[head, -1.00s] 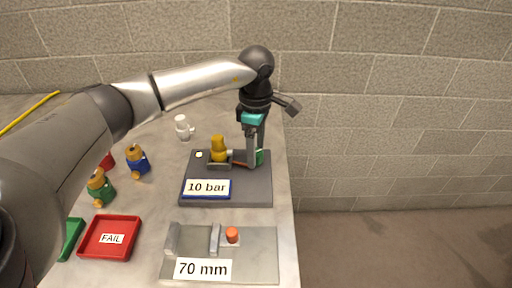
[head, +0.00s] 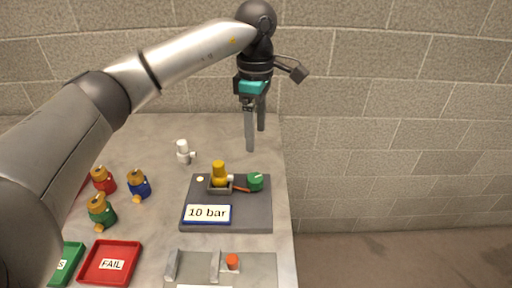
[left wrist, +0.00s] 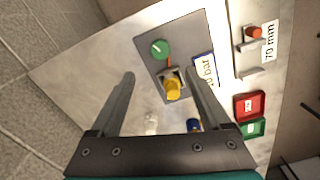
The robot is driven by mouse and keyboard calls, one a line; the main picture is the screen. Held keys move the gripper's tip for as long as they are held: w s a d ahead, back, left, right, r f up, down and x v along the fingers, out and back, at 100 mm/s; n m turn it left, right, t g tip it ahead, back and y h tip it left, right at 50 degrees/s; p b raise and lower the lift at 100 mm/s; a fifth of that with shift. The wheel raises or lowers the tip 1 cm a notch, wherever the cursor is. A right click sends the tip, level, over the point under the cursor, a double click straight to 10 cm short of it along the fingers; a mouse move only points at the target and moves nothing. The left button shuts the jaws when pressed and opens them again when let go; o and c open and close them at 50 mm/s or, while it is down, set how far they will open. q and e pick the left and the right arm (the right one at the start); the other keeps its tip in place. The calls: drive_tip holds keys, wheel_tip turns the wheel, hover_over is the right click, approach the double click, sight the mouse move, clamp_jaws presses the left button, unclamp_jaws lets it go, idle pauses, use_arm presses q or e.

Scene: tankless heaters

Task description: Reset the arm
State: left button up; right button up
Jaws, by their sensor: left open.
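My left gripper (head: 256,133) is open and empty, raised above the back right of the table. It hangs above and behind the grey test block marked "10 bar" (head: 255,218). On that block a yellow-topped valve (head: 219,172) stands in a holder, with a green knob (head: 255,182) to its right and a red lever between them. In the left wrist view the open fingers (left wrist: 165,85) frame the yellow valve (left wrist: 173,88) and the green knob (left wrist: 160,49) from above, apart from both. My right gripper is not in view.
A red "FAIL" tray (head: 110,263) and a green tray (head: 66,262) are at the front left. Red (head: 103,181), blue (head: 139,186) and green (head: 101,213) valves and a white one (head: 184,151) stand nearby. A "70 mm" gauge (head: 195,266) is in front. A block wall stands behind.

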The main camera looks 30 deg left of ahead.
use_arm(q)
wheel_tip(320, 180, up, 2)
drive_tip(key=shift+r, duration=0.1)
idle(0.5)
